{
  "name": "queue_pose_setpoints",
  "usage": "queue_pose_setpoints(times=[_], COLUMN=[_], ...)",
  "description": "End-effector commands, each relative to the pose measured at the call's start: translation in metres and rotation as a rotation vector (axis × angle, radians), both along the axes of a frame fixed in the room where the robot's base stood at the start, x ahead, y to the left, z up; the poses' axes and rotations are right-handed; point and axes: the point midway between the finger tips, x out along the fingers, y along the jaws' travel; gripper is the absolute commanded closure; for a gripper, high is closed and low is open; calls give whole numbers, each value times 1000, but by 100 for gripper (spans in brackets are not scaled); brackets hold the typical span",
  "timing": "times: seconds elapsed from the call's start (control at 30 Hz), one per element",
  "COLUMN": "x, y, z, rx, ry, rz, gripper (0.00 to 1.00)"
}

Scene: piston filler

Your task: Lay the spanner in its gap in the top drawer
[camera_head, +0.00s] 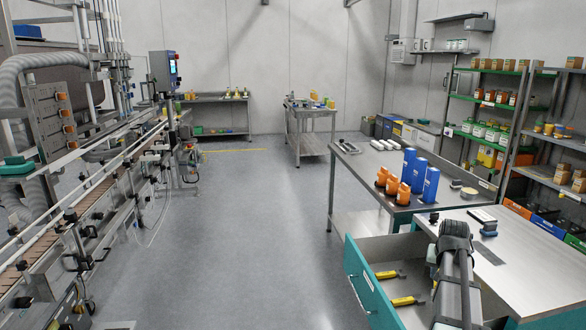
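The top drawer (375,292) is pulled open at the lower right, with a teal front and a grey inside. Two yellow-and-dark tools (403,301) lie in it, one behind the other. I cannot make out a spanner or its gap; my arm covers the right part of the drawer. My gripper (434,258) is at the end of my dark arm, over the drawer's right side. Its fingertips are hidden or too small to read, so I cannot tell whether it is open, shut or holding something.
The steel cabinet top (525,265) lies right of my arm, with a dark item (488,229) near its back. Behind stands a steel table with blue bottles (430,185) and orange bottles (391,186). Open floor (250,240) lies left of the drawer.

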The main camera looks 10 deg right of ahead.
Motion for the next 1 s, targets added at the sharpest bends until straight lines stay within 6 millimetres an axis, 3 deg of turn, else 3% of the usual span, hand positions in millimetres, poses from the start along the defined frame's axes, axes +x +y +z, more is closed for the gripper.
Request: queue_pose_setpoints(times=[0.03,0.1,0.4,1.0], x=[-2,-1,3,16], y=[23,49,149,324], z=[-4,-9,-24,-41], rx=[0,-1,0,0], ry=[0,0,-1,-1], rz=[27,59,198,472], gripper=[100,100,100,100])
